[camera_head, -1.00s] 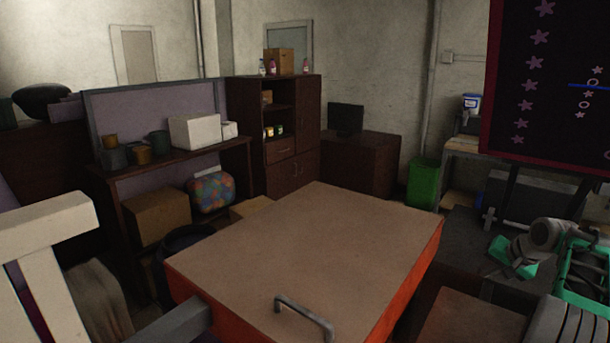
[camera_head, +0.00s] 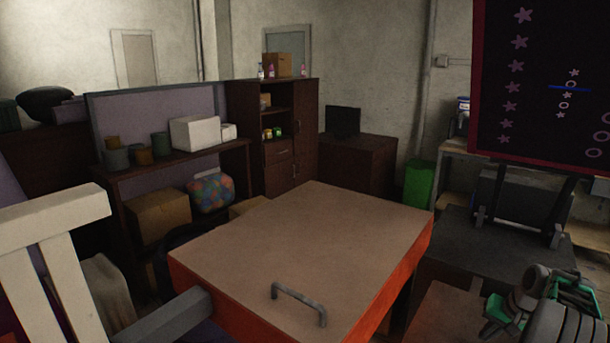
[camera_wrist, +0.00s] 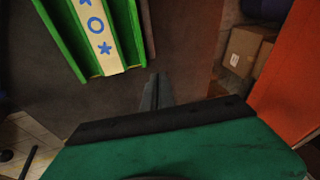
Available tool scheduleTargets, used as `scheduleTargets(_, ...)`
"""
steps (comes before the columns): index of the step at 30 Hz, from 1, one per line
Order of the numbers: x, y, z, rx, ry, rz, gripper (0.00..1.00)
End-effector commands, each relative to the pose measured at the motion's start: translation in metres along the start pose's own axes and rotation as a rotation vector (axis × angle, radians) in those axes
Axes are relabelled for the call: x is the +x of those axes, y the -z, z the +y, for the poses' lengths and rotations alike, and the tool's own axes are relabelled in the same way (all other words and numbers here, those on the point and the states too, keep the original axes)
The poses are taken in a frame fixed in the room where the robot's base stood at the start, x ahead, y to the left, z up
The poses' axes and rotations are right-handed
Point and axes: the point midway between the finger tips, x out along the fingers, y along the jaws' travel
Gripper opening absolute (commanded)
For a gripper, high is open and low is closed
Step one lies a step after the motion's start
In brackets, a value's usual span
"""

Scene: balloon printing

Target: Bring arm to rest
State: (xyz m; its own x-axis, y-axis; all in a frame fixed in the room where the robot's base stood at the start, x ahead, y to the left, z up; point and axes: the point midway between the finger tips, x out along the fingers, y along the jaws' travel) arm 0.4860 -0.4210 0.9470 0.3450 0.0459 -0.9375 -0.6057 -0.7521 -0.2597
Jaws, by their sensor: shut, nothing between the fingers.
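My gripper (camera_wrist: 157,92) points away from the wrist camera, its two dark fingers together and nothing between them. The green body behind it fills the bottom of that view. In the head view, part of my arm (camera_head: 545,300) shows folded at the lower right corner, with green and grey parts. I cannot make out the fingertips there.
An orange table (camera_head: 310,250) with a brown top and grey handle stands in the middle. A dark board (camera_head: 545,90) with stars and rings is at the right. A green-edged strip with blue stars (camera_wrist: 97,28) is near my gripper. Cardboard boxes (camera_wrist: 247,50) lie beyond.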

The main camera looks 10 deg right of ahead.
Motion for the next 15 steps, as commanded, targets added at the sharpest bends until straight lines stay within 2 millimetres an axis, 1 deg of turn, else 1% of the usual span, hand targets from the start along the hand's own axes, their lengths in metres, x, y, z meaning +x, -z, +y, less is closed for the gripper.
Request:
scheduleTargets(1, 0.008, -0.024, 0.006, 0.017, -0.015, -0.045, 0.0)
scheduleTargets(2, 0.011, -0.04, 0.01, 0.028, -0.027, -0.074, 0.0)
scheduleTargets(3, 0.013, -0.064, 0.014, 0.042, -0.047, -0.112, 0.0)
scheduleTargets(5, 0.011, -0.104, 0.01, 0.048, -0.08, -0.173, 0.0)
scheduleTargets(6, 0.006, -0.132, 0.001, 0.04, -0.104, -0.213, 0.0)
scheduleTargets(8, -0.005, -0.176, -0.02, 0.013, -0.144, -0.263, 0.0)
scheduleTargets(9, -0.013, -0.205, -0.036, -0.016, -0.169, -0.289, 0.0)
scheduleTargets(12, -0.036, -0.269, -0.076, -0.104, -0.225, -0.309, 0.0)
scheduleTargets(14, -0.048, -0.297, -0.098, -0.177, -0.241, -0.292, 0.0)
scheduleTargets(15, -0.055, -0.312, -0.113, -0.236, -0.24, -0.27, 0.0)
